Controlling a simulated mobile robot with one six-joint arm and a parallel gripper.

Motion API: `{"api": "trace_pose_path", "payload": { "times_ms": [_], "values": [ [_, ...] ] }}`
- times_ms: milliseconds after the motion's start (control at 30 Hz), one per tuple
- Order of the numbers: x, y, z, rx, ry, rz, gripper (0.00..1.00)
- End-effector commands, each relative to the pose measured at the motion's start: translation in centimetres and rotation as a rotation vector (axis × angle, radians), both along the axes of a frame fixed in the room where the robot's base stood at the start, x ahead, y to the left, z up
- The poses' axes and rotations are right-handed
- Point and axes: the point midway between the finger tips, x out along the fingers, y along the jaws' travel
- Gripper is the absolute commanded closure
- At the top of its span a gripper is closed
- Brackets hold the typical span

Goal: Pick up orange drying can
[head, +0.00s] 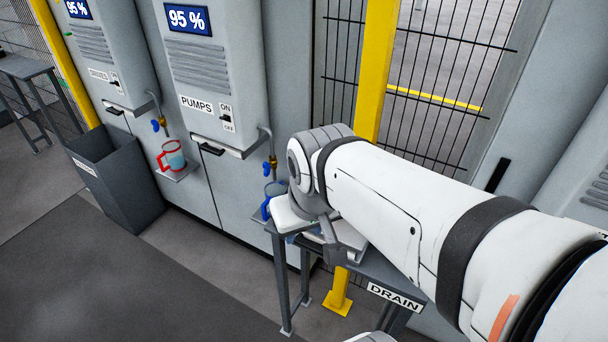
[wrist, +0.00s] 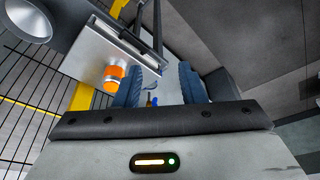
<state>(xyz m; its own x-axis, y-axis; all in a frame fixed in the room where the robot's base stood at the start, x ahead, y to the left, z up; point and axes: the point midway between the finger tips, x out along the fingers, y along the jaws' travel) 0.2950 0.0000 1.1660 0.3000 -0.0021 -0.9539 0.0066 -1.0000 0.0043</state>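In the wrist view the orange can (wrist: 115,79), with a pale band and grey lower end, is on or over a light grey surface. It is left of and beside my left finger, which partly overlaps it. My gripper (wrist: 160,78) has its two blue fingers spread wide, and the can is not between them. In the head view my arm hides the can, and I cannot make out the fingers there.
A table labelled DRAIN (head: 394,297) stands under my arm. A blue-handled jug (head: 273,194) is left of my wrist. A red-handled jug (head: 172,157) sits on a small shelf. A dark bin (head: 118,180) and a yellow post (head: 374,70) stand nearby. The floor at lower left is clear.

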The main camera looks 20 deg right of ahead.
Motion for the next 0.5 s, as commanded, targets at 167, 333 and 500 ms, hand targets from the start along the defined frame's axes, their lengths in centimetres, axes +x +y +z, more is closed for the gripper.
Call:
{"api": "trace_pose_path", "payload": {
  "times_ms": [167, 333, 500],
  "values": [
    [0.9, -0.3, 0.0, -0.008, 0.013, 0.010, 0.49],
    [4.6, -3.1, -0.7, -0.034, 0.072, 0.079, 0.35],
    [10.0, -6.2, -2.7, -0.061, 0.154, 0.176, 0.22]
  ]
}}
